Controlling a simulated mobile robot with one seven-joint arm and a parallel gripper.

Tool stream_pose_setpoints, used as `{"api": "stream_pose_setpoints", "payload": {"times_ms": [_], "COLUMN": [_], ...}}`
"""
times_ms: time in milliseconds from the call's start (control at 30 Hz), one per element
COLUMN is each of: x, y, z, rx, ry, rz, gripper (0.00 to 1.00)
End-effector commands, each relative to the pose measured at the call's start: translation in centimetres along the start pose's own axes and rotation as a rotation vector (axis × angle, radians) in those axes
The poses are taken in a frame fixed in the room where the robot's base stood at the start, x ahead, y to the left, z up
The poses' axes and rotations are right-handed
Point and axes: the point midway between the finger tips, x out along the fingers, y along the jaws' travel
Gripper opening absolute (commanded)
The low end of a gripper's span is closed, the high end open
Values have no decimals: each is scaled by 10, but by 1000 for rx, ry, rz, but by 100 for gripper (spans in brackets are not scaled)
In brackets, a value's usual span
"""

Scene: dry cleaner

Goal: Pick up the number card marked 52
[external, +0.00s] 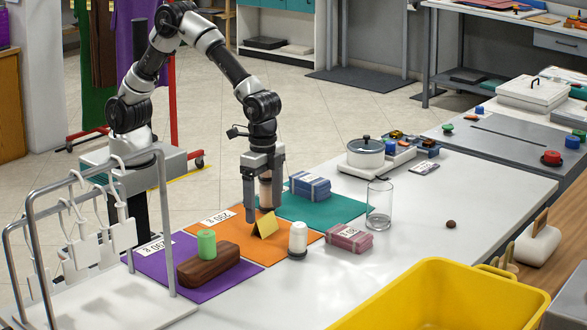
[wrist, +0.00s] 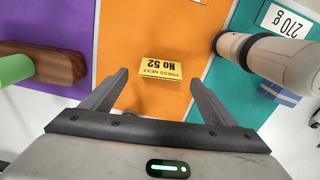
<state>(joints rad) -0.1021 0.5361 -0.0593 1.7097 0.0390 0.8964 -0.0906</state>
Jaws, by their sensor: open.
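The yellow number card (external: 265,224) stands tilted on the orange mat (external: 225,246). In the wrist view the card (wrist: 161,70) reads "No 52" and "PRESS NEXT" upside down. My gripper (external: 264,212) points down over the orange mat, close to the card. In the wrist view its fingers (wrist: 158,79) are spread apart, with the card between and slightly beyond the tips. Nothing is held. I cannot tell whether a finger touches the card.
A beige cylinder (wrist: 265,55) stands beside the card, partly behind my fingers in the external view. A brown block (external: 210,265) with a green cylinder (external: 206,243) lies on the purple mat. A white bottle (external: 298,239) and pink bundle (external: 349,238) are nearby.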

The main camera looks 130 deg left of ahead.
Motion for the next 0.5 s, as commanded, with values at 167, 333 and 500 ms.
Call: {"api": "stream_pose_setpoints", "payload": {"times_ms": [167, 333, 500], "x": [31, 43, 42], "y": [-2, -1, -1], "z": [1, 0, 0], "rx": [0, 0, 0], "ry": [-5, -1, 0], "rz": [0, 0, 0], "gripper": [80, 80, 79]}}
